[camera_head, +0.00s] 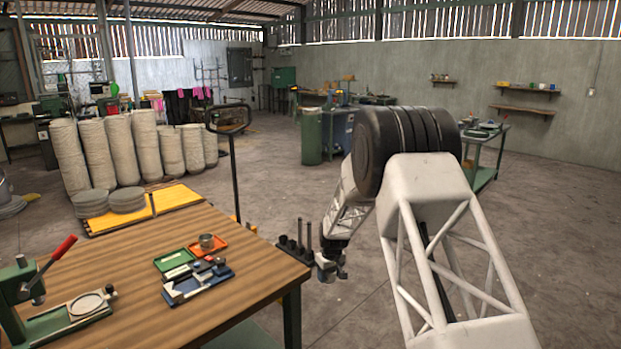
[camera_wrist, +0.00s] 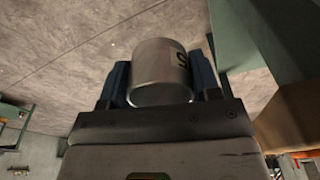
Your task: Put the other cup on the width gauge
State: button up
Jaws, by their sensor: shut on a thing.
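My gripper (camera_wrist: 160,88) is shut on a grey metal cup (camera_wrist: 158,68), with one dark blue finger on each side and a dark mark near the cup's right edge. In the head view my gripper (camera_head: 329,268) is low, just off the right edge of the wooden table, and the held cup is hard to make out there. A low blue and silver device (camera_head: 195,285), which looks like the width gauge, lies in front of the trays. I cannot tell for sure that it is the gauge.
A green tray (camera_head: 174,260) lies left of the orange one. A green press (camera_head: 60,310) with a red-tipped lever stands at the table's left. Bare tabletop lies between.

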jog(key=s+d+f+m, duration=0.2)
jog(key=s+f, duration=0.3)
jog(key=f, duration=0.3)
jog(key=s+d+f+m, duration=0.2)
jog(key=s+d+f, duration=0.2)
jog(key=f, duration=0.4)
jog(key=s+d+f+m, duration=0.2)
jog(key=s+d+f, duration=0.3)
jog(key=f, duration=0.3)
jog(key=shift+s+d+h, duration=0.25)
jog(key=shift+s+h, duration=0.1)
jog(key=shift+h, duration=0.05)
